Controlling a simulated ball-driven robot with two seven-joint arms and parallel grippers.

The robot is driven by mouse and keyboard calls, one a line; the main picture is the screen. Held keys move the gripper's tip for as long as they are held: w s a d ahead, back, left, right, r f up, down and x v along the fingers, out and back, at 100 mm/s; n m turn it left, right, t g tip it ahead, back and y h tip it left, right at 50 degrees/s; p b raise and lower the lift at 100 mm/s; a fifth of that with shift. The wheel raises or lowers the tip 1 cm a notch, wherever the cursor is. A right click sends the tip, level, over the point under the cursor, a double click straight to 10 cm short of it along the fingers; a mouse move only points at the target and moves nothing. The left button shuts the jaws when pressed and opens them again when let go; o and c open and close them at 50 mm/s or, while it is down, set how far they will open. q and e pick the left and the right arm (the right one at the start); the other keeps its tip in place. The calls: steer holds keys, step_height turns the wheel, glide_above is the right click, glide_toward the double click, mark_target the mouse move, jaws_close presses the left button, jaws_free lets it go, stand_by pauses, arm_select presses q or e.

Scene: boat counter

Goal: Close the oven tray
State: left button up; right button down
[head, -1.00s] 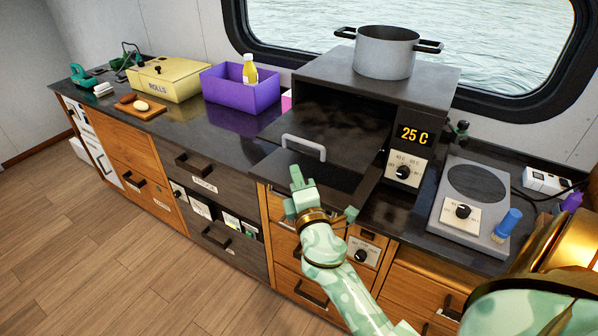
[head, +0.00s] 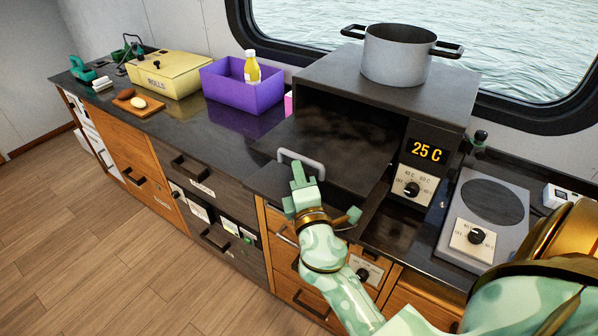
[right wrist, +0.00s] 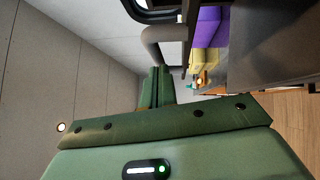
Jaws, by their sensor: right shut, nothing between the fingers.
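The oven (head: 378,88) stands on the counter with its dark front cavity open. Its dark tray (head: 335,150) sticks out toward me, with a grey bar handle (head: 301,162) at its front left. My right gripper (head: 299,172) is shut and empty, with its fingertips right at the handle. In the right wrist view the shut fingers (right wrist: 157,87) point toward the grey handle (right wrist: 153,48); I cannot tell whether they touch it. My left gripper is not in view.
A pot (head: 398,55) stands on the oven. A hot plate (head: 484,215) is to the right. A purple bin (head: 240,95), a yellow rolls box (head: 172,75) and a wooden board (head: 138,112) with food sit on the left counter. Drawers line the front below.

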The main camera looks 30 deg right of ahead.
mark_target(345, 131)
steer(key=shift+d, duration=0.1)
steer(key=w+d, duration=0.1)
steer(key=d, duration=0.2)
steer(key=w+d, duration=0.1)
steer(key=d, duration=0.2)
steer(key=w+d+p, duration=0.1)
steer(key=w+d, duration=0.1)
steer(key=d, duration=0.1)
steer(key=shift+d+r, duration=0.1)
steer(key=shift+d, duration=0.15)
steer(key=w+d, duration=0.1)
steer(key=d, duration=0.2)
steer(key=w+d, duration=0.2)
steer(key=d, duration=0.2)
steer(key=w+d+b, duration=0.1)
steer(key=d, duration=0.3)
steer(key=shift+w+d, duration=0.25)
steer(key=shift+w, duration=0.15)
steer(key=shift+a+f, duration=0.1)
steer(key=shift+f, duration=0.15)
